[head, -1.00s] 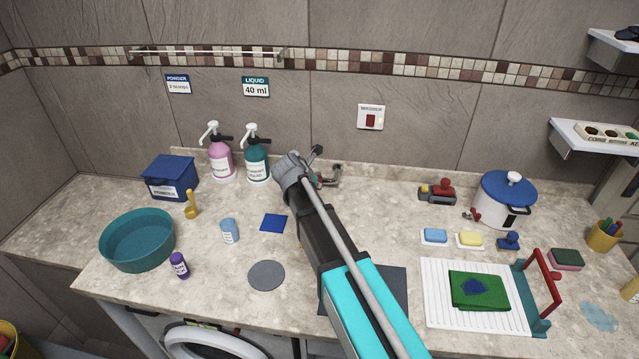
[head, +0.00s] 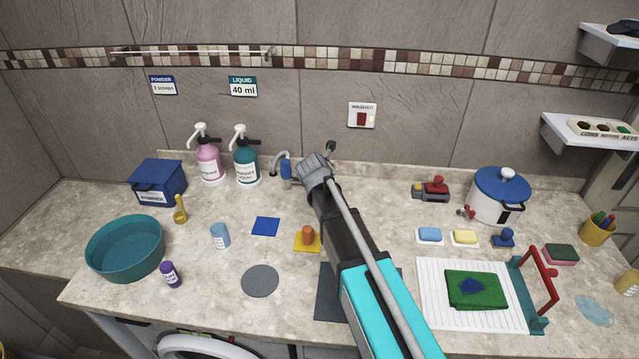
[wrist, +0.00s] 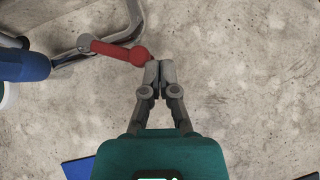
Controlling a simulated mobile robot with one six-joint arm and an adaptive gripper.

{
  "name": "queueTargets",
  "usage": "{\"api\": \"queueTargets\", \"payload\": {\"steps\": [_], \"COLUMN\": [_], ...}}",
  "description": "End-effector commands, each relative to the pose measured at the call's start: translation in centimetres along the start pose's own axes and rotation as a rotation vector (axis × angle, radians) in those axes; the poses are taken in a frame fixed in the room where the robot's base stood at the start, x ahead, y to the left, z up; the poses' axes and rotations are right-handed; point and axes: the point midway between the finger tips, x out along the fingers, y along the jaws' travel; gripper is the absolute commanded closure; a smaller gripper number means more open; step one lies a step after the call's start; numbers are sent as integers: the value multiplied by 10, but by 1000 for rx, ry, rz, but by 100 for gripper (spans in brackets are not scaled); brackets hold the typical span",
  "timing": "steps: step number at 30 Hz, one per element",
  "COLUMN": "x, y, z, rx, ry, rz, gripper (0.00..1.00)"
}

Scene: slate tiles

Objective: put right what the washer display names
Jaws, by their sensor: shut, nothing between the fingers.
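The washer (head: 205,346) shows only its top edge and part of its round door under the counter; I cannot read its display. My gripper (wrist: 157,70) is shut and empty above the counter by the back wall. In the wrist view, a red lever with a ball end (wrist: 138,55) lies right beside its fingertips; I cannot tell whether they touch. The lever joins a grey metal pipe with a blue cylinder (wrist: 22,65). In the head view, the blue cylinder (head: 286,170) shows left of my wrist, and my arm hides the lever.
Left are a teal basin (head: 125,250), blue powder box (head: 157,183), yellow scoop (head: 180,210), and pink (head: 208,163) and teal (head: 245,165) pump bottles. A sign (head: 243,87) reads "LIQUID 40 ml". Right are a lidded pot (head: 498,205) and a green cloth (head: 477,290) on a white board.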

Motion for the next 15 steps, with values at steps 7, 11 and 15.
{"api": "queueTargets", "payload": {"steps": [7, 11, 15], "x": [13, 18, 19], "y": [-5, -6, -7], "z": [14, 19, 20], "rx": [-3, -5, -5], "ry": [0, 0, 0], "rz": [2, 3, 4], "gripper": [100, 100, 100]}}
